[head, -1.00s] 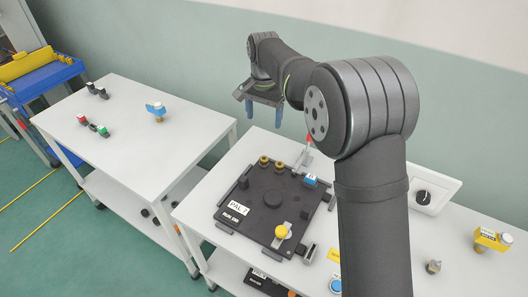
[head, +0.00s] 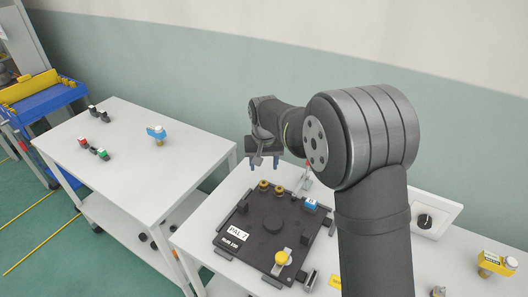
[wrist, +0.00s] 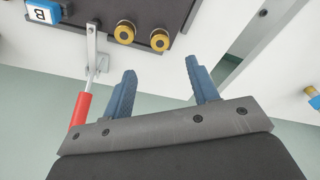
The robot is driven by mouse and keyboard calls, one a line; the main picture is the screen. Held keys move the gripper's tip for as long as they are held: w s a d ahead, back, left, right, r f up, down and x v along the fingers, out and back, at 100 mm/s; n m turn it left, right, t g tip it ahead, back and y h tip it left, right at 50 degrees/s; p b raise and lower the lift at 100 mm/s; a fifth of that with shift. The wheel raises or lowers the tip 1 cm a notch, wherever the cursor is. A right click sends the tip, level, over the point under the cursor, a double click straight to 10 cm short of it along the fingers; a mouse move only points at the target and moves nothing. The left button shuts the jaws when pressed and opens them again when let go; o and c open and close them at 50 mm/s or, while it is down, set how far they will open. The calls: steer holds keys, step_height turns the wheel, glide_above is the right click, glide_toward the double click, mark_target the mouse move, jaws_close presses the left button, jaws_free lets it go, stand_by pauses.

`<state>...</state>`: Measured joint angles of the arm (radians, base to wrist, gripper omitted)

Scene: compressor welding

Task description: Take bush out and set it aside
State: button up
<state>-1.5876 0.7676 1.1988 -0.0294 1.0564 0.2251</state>
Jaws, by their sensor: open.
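Two brass bushes (head: 264,185) (head: 279,190) sit side by side at the back edge of the black fixture plate (head: 248,215). I cannot tell which one the task means. They also show in the wrist view as brass rings with dark centres, the left one (wrist: 125,32) and the right one (wrist: 160,40). My gripper (head: 265,164) is open and empty, above and behind the plate in the head view. In the wrist view its two blue fingers (wrist: 160,66) point toward the bushes, with a gap between.
A red-handled clamp (wrist: 82,110) stands close beside the gripper's left finger in the wrist view. A blue block (head: 310,203) and a yellow knob (head: 282,258) are on the plate. The left table (head: 110,165) has much clear top, with a blue-and-brass part (head: 157,133) on it.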

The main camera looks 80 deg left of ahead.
mark_target(264, 182)
steer(key=f, duration=0.6)
steer(key=a+f, duration=0.1)
steer(key=f, duration=0.2)
steer(key=shift+w+f, duration=0.15)
steer(key=shift+f, duration=0.05)
jaws_close()
steer(key=shift+r, duration=0.1)
steer(key=shift+r, duration=0.4)
steer(key=shift+r, duration=1.75)
